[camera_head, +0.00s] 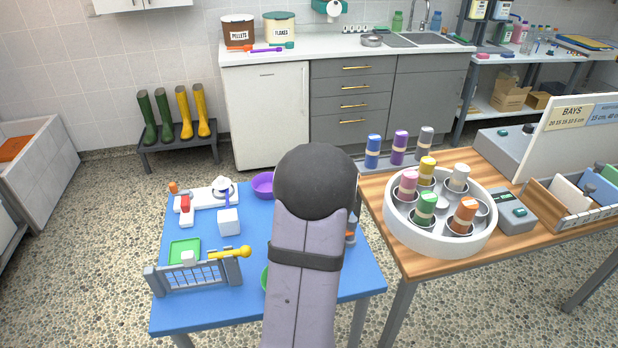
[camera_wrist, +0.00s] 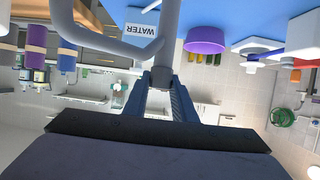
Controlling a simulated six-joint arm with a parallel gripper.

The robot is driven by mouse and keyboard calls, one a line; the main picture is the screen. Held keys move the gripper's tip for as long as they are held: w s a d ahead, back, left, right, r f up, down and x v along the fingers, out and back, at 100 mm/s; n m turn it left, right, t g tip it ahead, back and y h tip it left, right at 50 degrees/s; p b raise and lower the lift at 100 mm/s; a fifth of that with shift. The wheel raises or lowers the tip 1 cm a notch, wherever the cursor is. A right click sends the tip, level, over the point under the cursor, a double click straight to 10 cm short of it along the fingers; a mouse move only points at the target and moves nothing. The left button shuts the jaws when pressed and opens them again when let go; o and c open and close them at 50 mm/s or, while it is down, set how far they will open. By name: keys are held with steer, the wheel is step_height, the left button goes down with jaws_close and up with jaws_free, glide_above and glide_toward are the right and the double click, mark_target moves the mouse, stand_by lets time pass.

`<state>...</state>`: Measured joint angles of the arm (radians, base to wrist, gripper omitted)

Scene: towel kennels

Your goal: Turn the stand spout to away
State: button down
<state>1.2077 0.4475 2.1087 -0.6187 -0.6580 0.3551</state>
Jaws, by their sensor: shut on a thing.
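The grey tubular spout (camera_wrist: 102,46) shows large in the wrist view, which is upside down. A white label reading WATER (camera_wrist: 139,31) shows between the tube's arms. In the head view my arm hides the gripper and most of the stand. A grey and orange piece (camera_head: 351,228) peeks out right of the arm; I cannot tell whether it belongs to the stand.
The blue table (camera_head: 180,318) holds a purple bowl (camera_head: 263,185), a white fixture (camera_head: 208,198), a white block (camera_head: 228,222) and a small grey gate (camera_head: 197,278) with a yellow-knobbed bolt (camera_head: 238,252). To the right, a wooden table carries a round white rack (camera_head: 440,238) of coloured rolls.

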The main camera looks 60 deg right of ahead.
steer(key=n+t+y+p, duration=0.1)
steer(key=p, duration=0.1)
steer(key=n+t+y+p, duration=0.1)
steer(key=n+p, duration=0.1)
steer(key=p, duration=0.1)
steer(key=shift+d+r+y+p, duration=0.1)
steer(key=shift+r+y+p, duration=0.2)
steer(key=shift+r+y, duration=0.1)
steer(key=n+t+y+p, duration=0.1)
steer(key=n+y+p, duration=0.1)
steer(key=shift+p, duration=0.3)
steer(key=n+y, duration=0.1)
steer(key=n+t+y+p, duration=0.1)
steer(key=y, duration=0.1)
steer(key=shift+f+n, duration=0.3)
steer(key=shift+n, duration=0.1)
steer(key=shift+n+y+p, duration=0.3)
steer(key=shift+n+y, duration=0.4)
steer(key=shift+y, duration=0.1)
steer(key=shift+w+y, duration=0.1)
steer(key=shift+y, duration=0.2)
steer(key=c, duration=1.5)
jaws_free()
steer(key=shift+o, duration=0.2)
